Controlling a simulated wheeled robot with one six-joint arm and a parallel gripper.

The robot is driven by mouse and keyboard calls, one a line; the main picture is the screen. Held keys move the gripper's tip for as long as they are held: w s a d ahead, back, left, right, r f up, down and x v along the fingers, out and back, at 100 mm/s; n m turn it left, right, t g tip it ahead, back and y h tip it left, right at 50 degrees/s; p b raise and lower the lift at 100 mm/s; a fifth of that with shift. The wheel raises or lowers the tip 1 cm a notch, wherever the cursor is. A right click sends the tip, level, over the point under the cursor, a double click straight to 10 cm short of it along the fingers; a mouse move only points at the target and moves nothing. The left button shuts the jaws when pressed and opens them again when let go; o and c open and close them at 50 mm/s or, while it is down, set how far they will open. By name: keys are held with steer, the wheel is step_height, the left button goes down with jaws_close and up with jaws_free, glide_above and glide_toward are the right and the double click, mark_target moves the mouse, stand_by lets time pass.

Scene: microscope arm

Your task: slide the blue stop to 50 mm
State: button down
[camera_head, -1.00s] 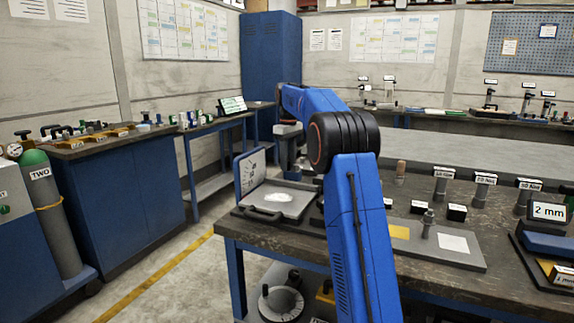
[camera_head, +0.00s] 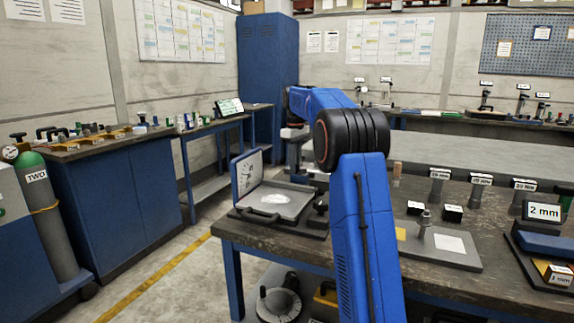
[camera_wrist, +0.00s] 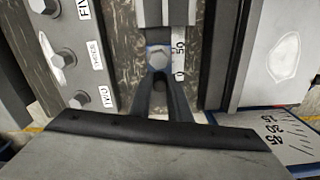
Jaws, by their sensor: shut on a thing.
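In the wrist view, my gripper (camera_wrist: 158,86) has its two dark fingers closed in on a grey hex-headed knob (camera_wrist: 158,58). A little blue of the stop (camera_wrist: 151,44) shows around the knob's far side; the fingers and knob hide the rest. A white scale (camera_wrist: 180,62) runs along the right of the stop, with 50 beside the knob's far edge and a 0 nearer me. I cannot read the exact setting. In the head view, the gripper end is small and the stop cannot be made out.
A grey plate with bolts and number labels (camera_wrist: 97,55) lies left of the fingers. A dark rail stands close on the right. In the head view, an open case (camera_head: 278,200) sits at the bench's left end, and a plate with a post (camera_head: 440,250) lies right of my arm.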

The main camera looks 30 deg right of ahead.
steer(key=shift+s+d, duration=0.25)
steer(key=shift+s, duration=0.1)
steer(key=c, duration=1.6)
jaws_free()
steer(key=shift+c, duration=0.2)
steer(key=shift+r, duration=0.15)
step_height(320, 180, up, 17)
steer(key=shift+r, duration=0.1)
